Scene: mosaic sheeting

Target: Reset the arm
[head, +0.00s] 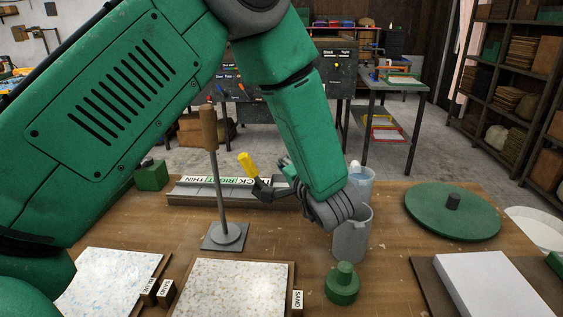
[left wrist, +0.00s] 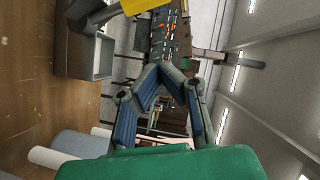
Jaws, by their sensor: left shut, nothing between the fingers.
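My left arm comes in from the left, bends at the top and hangs down over the table (head: 130,200). My left gripper (head: 284,163) is mostly hidden behind its own forearm in the head view. In the left wrist view its fingers (left wrist: 162,69) meet at the tips, with nothing between them. A yellow-handled tool (head: 247,164) with a dark grey body stands beside the gripper at the grey rack (head: 200,188). Its yellow end also shows at the top of the left wrist view (left wrist: 142,5). I cannot tell whether the gripper touches it. My right gripper is not in view.
A wooden-handled rod on a plate (head: 226,236), a grey cup (head: 351,238), a clear beaker (head: 361,184) and a green knobbed weight (head: 342,285) stand close by. Speckled sheets (head: 232,288) lie in front. A green turntable (head: 452,212) and white slab (head: 487,285) are right.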

